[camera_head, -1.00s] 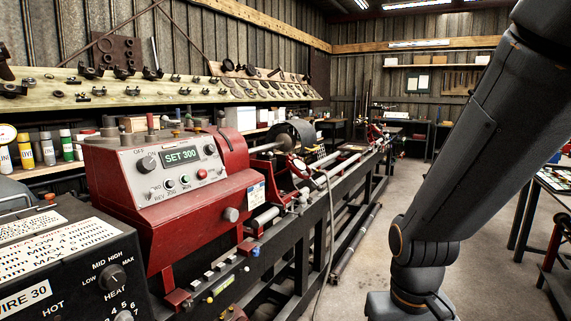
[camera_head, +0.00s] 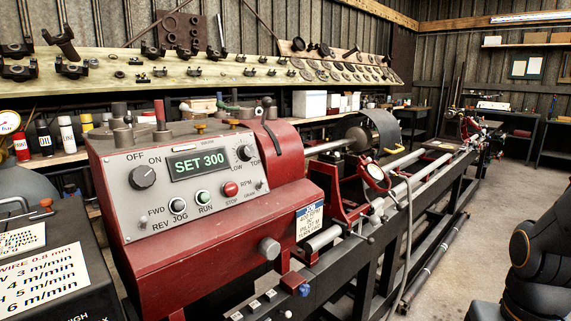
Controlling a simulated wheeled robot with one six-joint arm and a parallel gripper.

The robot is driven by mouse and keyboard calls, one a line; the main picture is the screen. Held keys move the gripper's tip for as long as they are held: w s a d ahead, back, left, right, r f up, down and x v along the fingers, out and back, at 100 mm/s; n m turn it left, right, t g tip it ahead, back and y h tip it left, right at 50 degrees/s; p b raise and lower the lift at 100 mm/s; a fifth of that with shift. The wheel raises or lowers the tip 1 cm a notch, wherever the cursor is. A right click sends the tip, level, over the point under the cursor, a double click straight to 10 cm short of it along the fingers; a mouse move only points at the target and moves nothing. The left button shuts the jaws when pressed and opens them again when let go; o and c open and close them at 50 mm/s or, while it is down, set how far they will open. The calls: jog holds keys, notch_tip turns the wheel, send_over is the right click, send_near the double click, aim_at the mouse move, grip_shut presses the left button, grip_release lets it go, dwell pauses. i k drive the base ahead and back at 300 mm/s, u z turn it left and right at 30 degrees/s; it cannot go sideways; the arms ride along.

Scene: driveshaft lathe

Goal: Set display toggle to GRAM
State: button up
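The red lathe headstock (camera_head: 215,235) stands in the left middle with a sloped grey control panel (camera_head: 140,205). Its green display (camera_head: 198,165) reads SET 300. My gripper is out of view; only part of my dark arm shows at the right edge, well away from the panel.
The panel also has an OFF/ON knob (camera_head: 142,177), a green RUN button (camera_head: 203,197), a red STOP button (camera_head: 230,189) and a LOW/TOP knob (camera_head: 244,152). A dark welder box (camera_head: 85,295) stands at lower left. Floor right of the lathe is clear.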

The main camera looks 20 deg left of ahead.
aim_at(263, 181)
jog(key=i, duration=0.45)
jog(key=u, duration=0.75)
jog(key=k, duration=0.25)
jog(key=u, duration=0.75)
jog(key=i, duration=0.5)
jog(key=u, duration=0.05)
